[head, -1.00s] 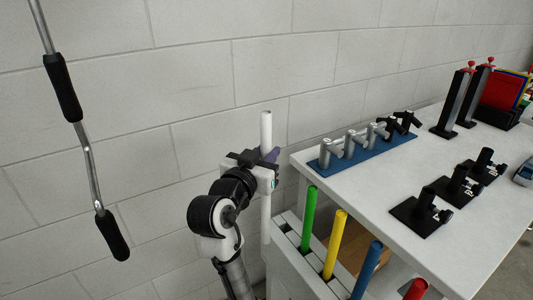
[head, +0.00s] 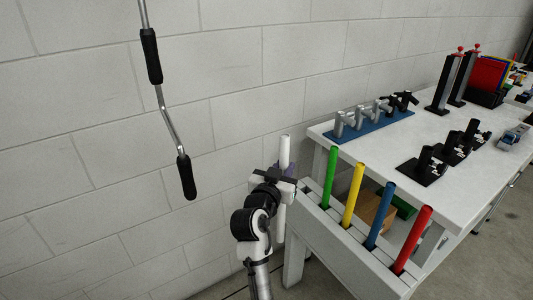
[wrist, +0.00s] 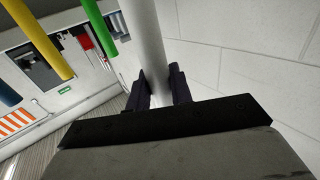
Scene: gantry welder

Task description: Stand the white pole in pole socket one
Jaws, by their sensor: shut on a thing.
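The white pole (head: 284,150) is upright, or nearly so, in my gripper (head: 286,180), left of the white pole rack. In the wrist view my gripper's dark fingers (wrist: 160,88) are shut on either side of the white pole (wrist: 146,35). The pole's lower end is partly hidden behind my arm in the head view. The rack (head: 335,240) on the table's near side holds a green pole (head: 331,178), a yellow pole (head: 353,194), a blue pole (head: 380,215) and a red pole (head: 412,240). I cannot tell which opening is pole socket one.
The white table (head: 430,128) carries a blue strip with grey fittings (head: 370,124), black brackets (head: 425,168) and black upright posts (head: 440,85). A bent bar with black grips (head: 168,115) hangs at the left. The block wall (head: 90,120) is behind my gripper.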

